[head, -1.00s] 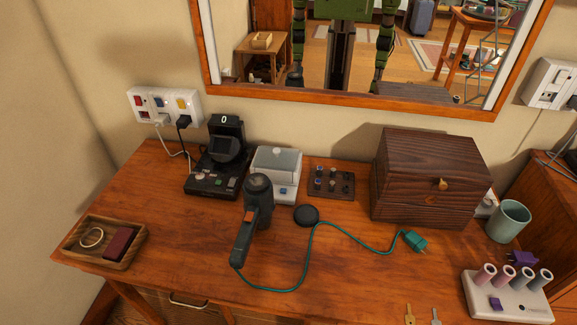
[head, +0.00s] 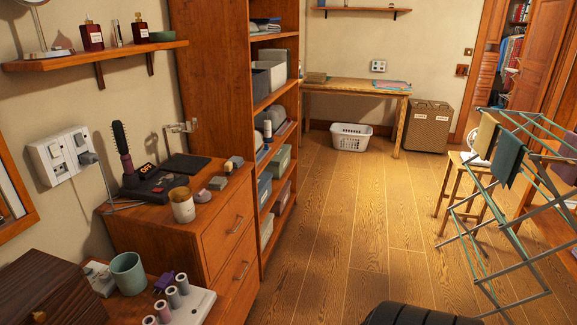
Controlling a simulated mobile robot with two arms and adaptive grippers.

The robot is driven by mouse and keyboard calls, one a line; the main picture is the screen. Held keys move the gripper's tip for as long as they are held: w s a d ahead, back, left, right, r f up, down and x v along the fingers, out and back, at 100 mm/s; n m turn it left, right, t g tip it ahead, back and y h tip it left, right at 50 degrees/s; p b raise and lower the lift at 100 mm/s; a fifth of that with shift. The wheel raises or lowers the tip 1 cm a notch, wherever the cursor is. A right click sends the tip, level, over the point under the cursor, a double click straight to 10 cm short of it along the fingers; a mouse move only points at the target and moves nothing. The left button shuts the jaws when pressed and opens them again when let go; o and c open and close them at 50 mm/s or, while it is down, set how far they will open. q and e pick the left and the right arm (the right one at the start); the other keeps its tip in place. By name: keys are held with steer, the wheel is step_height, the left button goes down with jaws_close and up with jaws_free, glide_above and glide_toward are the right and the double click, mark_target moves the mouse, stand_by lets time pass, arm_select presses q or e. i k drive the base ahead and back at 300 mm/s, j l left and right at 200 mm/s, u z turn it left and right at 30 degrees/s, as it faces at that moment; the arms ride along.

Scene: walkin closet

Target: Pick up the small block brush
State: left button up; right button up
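I cannot tell for certain which thing is the small block brush. Several small grey and dark pieces lie on top of the wooden dresser (head: 190,230), among them a grey block (head: 218,183) and a small piece with a reddish part (head: 228,168). They are too small to name surely. A round styling brush (head: 122,140) stands upright in a dark base marked OFF (head: 146,170) on the same dresser.
A candle-like jar (head: 182,205) stands at the dresser's front edge. A teal cup (head: 128,273) and a roller holder (head: 190,305) are on the nearer table. A tall shelf unit (head: 220,80) adjoins the dresser. A drying rack (head: 500,220) stands right. The middle floor is open.

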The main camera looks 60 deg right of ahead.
mark_target(228, 167)
steer(key=z, duration=1.4)
steer(key=i+l, duration=0.3)
